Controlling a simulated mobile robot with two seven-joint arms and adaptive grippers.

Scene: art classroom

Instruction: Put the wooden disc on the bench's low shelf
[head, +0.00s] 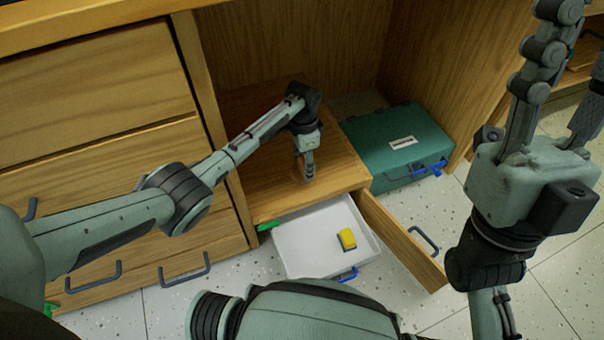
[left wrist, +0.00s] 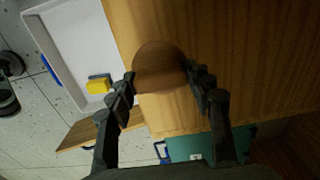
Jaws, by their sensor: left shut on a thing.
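The wooden disc (left wrist: 160,67) is brown and round, and sits between the two fingers of my left gripper in the left wrist view. The bench's low shelf (head: 342,165) is a wooden board in the open bay; it also fills much of the left wrist view (left wrist: 235,50). My left gripper (head: 306,176) points down over this shelf and is shut on the disc. In the head view the disc is mostly hidden by the fingers. I cannot tell whether it touches the board. My right gripper (head: 578,45) is raised at the right, its fingers apart and empty.
A white tray (head: 300,250) holding a yellow block (head: 346,239) sticks out below the shelf. A wooden panel with a handle (head: 398,238) angles out beside it. A green case (head: 385,140) stands right of the shelf. Drawers (head: 85,90) are at the left.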

